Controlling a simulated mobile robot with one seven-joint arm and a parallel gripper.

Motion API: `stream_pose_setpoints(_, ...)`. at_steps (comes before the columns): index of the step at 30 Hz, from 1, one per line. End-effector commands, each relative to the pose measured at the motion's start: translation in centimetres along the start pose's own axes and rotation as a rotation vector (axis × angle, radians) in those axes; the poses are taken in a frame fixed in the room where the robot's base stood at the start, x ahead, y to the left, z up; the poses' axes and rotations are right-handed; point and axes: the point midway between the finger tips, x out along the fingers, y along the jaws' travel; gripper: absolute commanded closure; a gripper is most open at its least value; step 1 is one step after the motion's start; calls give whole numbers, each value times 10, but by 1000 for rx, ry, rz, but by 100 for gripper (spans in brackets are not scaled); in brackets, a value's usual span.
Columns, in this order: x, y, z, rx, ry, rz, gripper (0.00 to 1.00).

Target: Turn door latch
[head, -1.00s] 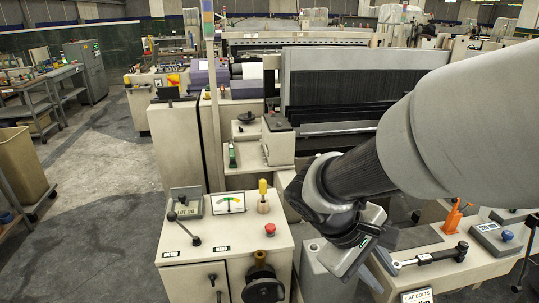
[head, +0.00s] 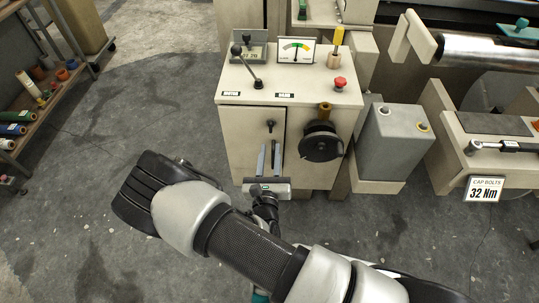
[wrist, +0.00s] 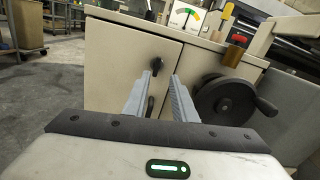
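The beige cabinet door (head: 243,139) is on the front of a control cabinet and looks closed. A small black latch knob (head: 271,126) sits near its upper right edge. The knob also shows in the wrist view (wrist: 156,65), just beyond my fingertips. A second dark fitting (wrist: 151,103) is lower on the door, seen between my fingers. My gripper (head: 269,147) is in front of the door with its two grey fingers apart and nothing held. In the wrist view the fingers (wrist: 157,80) point at the door. I cannot tell whether they touch it.
On the cabinet top are a lever (head: 247,69), a gauge (head: 296,50) and a red button (head: 339,83). A grey box (head: 392,140) stands at right. Floor at left is open.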

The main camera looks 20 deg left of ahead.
Motion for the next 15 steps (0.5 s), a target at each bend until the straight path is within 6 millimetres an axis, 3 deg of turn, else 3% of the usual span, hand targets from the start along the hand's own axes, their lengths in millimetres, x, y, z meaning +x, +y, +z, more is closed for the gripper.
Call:
stream_pose_setpoints(5,6,5,-6,-10,1,23,75)
stream_pose_setpoints(15,44,5,-7,-8,1,19,75)
